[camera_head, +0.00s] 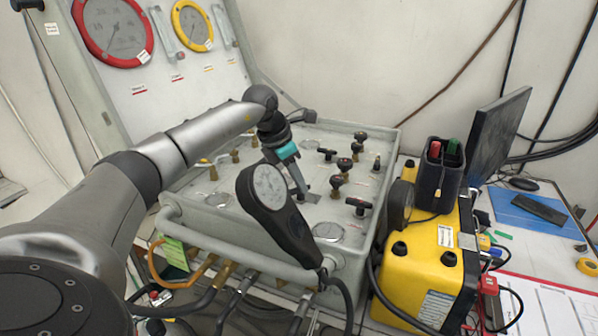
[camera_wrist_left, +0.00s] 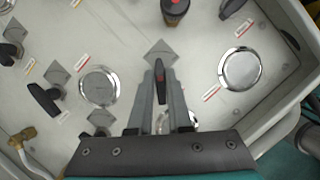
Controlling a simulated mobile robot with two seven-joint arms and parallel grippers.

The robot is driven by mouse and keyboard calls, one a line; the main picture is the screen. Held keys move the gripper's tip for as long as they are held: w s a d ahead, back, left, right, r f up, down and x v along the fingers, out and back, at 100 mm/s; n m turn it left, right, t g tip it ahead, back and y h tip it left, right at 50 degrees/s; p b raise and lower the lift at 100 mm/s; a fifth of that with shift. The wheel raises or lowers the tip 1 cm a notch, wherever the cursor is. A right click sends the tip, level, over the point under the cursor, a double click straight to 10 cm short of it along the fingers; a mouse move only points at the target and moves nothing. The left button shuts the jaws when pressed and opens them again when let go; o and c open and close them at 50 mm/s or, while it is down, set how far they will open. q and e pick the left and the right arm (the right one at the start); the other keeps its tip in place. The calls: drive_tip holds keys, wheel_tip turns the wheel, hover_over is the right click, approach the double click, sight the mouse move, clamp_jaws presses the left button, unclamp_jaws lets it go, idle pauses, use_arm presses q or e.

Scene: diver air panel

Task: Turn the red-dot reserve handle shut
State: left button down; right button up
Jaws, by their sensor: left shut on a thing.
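The black reserve handle with a red dot (camera_wrist_left: 160,76) shows in the left wrist view, lying lengthwise between my fingers above a grey diamond plate. My left gripper (camera_wrist_left: 160,88) is shut on this handle, one finger along each side. In the head view my left gripper (camera_head: 301,188), with a teal band, reaches down onto the panel top (camera_head: 222,216). The handle is hard to make out there between the fingertips. My right gripper is in neither view.
A black handheld gauge (camera_head: 270,190) stands in front of the gripper. Several black knobs and T-handles (camera_head: 358,205) stand right of it. A yellow case (camera_head: 420,275) and a monitor (camera_head: 495,135) are farther right. Hoses (camera_head: 215,290) run along the panel's front.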

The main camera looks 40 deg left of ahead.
use_arm(q)
drive_tip(key=m, duration=0.1)
drive_tip(key=m+h+p, duration=0.1)
drive_tip(key=m, duration=0.1)
drive_tip(key=shift+w+r+g, duration=0.1)
drive_tip(key=shift+r+g, duration=0.1)
drive_tip(key=shift+g, duration=0.1)
drive_tip(key=m, duration=0.2)
drive_tip(key=shift+w+a+f+m+g+h, duration=0.1)
drive_tip(key=shift+m+g+h, duration=0.2)
drive_tip(key=shift+h, duration=0.1)
drive_tip(key=shift+m+g, duration=0.3)
drive_tip(key=shift+m, duration=0.5)
drive_tip(key=shift+m+g+h+b, duration=0.4)
drive_tip(key=shift+m+b, duration=0.35)
drive_tip(key=shift+m, duration=0.55)
drive_tip(key=c, duration=0.8)
unclamp_jaws()
drive_tip(key=shift+c, duration=0.2)
drive_tip(key=shift+f, duration=0.1)
